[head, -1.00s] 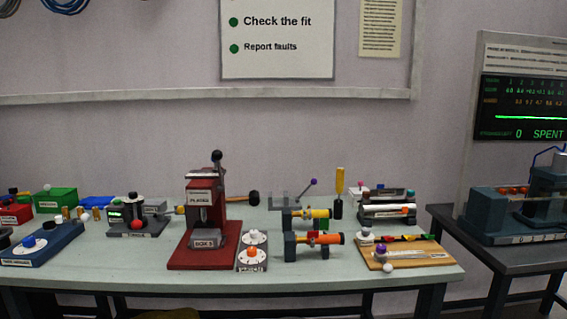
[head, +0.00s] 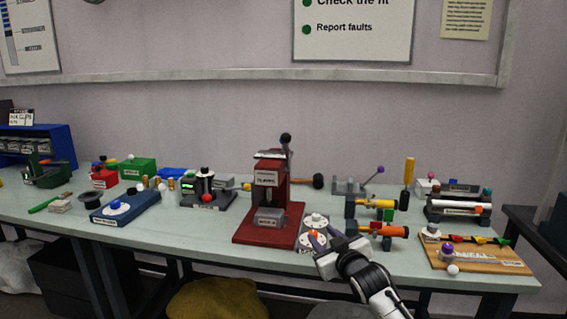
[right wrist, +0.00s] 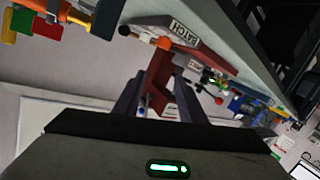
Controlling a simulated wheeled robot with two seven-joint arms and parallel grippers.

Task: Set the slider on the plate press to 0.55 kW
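The red plate press (head: 268,195) stands upright mid-table in the head view, with a dark lever with a ball knob on top, a white label and a grey box (head: 269,218) at its front. I cannot make out a slider or scale on it. My right gripper (head: 322,237) is just right of the press, over a small grey dial panel (head: 315,221). In the right wrist view its dark fingers (right wrist: 157,98) are apart with nothing seen held between them. Beyond them are the panel's orange knob (right wrist: 162,43) and BATCH label (right wrist: 178,30). My left gripper is out of view.
An orange and yellow tube assembly (head: 383,230) stands close right of my right gripper. A wooden board (head: 475,255) with small parts lies further right. A black device with a red ball (head: 206,193) and a blue box (head: 126,207) stand left of the press.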

